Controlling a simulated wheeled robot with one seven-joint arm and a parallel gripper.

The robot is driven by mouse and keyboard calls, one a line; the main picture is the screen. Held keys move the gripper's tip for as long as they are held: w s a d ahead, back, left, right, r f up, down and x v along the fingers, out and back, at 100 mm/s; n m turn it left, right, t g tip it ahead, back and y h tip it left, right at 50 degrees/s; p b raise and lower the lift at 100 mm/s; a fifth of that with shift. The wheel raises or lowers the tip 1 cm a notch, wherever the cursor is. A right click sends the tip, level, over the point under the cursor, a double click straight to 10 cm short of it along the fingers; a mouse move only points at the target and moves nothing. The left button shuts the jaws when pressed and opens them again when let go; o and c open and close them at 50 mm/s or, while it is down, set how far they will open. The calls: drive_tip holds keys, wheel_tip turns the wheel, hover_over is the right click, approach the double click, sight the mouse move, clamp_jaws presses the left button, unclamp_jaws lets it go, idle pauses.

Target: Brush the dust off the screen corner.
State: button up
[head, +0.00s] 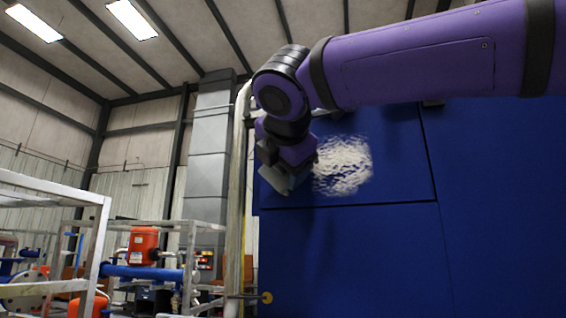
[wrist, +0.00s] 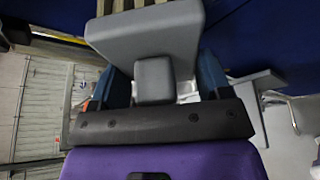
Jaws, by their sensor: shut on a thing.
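A pale, rippled dust patch (head: 342,166) lies on the upper part of a dark blue panel (head: 395,150). My gripper (wrist: 160,80) is shut on a grey brush (wrist: 150,38), with a blue finger on each side of its small grip block. Tan bristles show at the top edge of the wrist view. In the head view my gripper is at the panel's left edge, just left of the patch, and a grey part at its lower end seems to be the brush. I cannot tell whether the bristles touch the panel. The dust is not clear in the wrist view.
A pale vertical pipe (head: 235,200) runs along the panel's left side. A metal frame (head: 105,230) with an orange unit (head: 143,246) and blue piping stands at lower left. The blue surface right of and below the patch is clear.

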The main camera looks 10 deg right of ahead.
drive_tip(key=shift+w+d, duration=0.3)
drive_tip(key=shift+w, duration=0.6)
idle(0.6)
drive_tip(key=shift+d, duration=0.15)
drive_tip(key=shift+s+d, duration=0.35)
drive_tip(key=shift+d, duration=0.4)
drive_tip(key=shift+s+d, duration=0.35)
drive_tip(key=shift+d, duration=0.35)
drive_tip(key=shift+s+d, duration=0.55)
drive_tip(key=shift+d, duration=1.15)
drive_tip(key=shift+s+d, duration=0.55)
drive_tip(key=shift+d, duration=1.1)
drive_tip(key=shift+s+d, duration=0.55)
drive_tip(key=shift+d, duration=1.15)
drive_tip(key=shift+a, duration=0.1)
drive_tip(key=shift+w+a, duration=0.8)
drive_tip(key=shift+a, duration=1.4)
drive_tip(key=shift+w+a, duration=0.75)
drive_tip(key=shift+a, duration=1.4)
drive_tip(key=shift+w+a, duration=0.8)
drive_tip(key=shift+a, duration=1.4)
drive_tip(key=shift+w+r, duration=0.1)
drive_tip(key=shift+r, duration=0.7)
drive_tip(key=shift+s+d, duration=0.35)
drive_tip(key=shift+d, duration=0.55)
drive_tip(key=shift+s+d, duration=0.35)
drive_tip(key=shift+d, duration=0.55)
